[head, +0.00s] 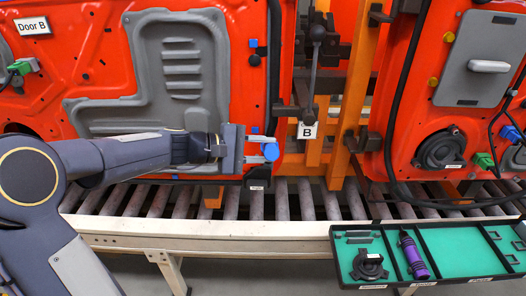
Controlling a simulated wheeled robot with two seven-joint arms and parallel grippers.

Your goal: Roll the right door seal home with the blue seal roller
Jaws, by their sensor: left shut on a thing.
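My left gripper (261,149) reaches in from the left and is at the lower right corner of the left red door (105,65). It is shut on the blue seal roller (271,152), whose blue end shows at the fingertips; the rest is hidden. A black seal (275,60) runs down the right edge of this door, and the roller is close beside its lower part. I cannot tell whether they touch. Another black seal (393,85) runs along the left edge of the right red door (440,100). My right gripper is not in view.
A roller conveyor (310,200) with a pale front rail (200,236) runs below the doors. A tray (455,252) at the lower right holds a black part (369,266) and a purple tool (412,255). An orange frame (346,100) stands between the doors.

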